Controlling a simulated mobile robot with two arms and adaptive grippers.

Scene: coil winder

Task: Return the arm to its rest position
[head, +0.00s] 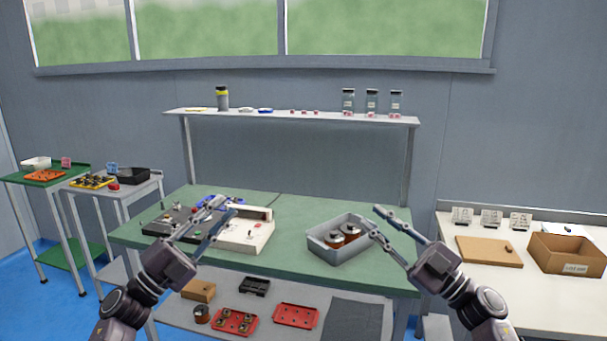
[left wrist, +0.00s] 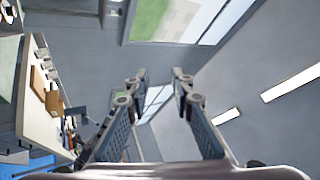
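My left gripper (head: 222,209) is in front of and above the left part of the green workbench (head: 290,257), overlapping the winding machine in the picture. In the left wrist view, the fingers of the left gripper (left wrist: 160,78) stand apart with nothing between them. My right gripper (head: 374,220) is at the right end of the bench, beside the grey bin in the picture. Its two fingers are spread, and I see nothing held between them. The height of both grippers above the bench is hard to judge.
A grey bin (head: 340,257) with copper coils (head: 350,232) stands on the bench. A cream and dark winding machine (head: 247,235) is behind my left gripper. A shelf (head: 290,116) with jars spans the back. A side table (head: 480,285) with a cardboard box (head: 567,253) is at right.

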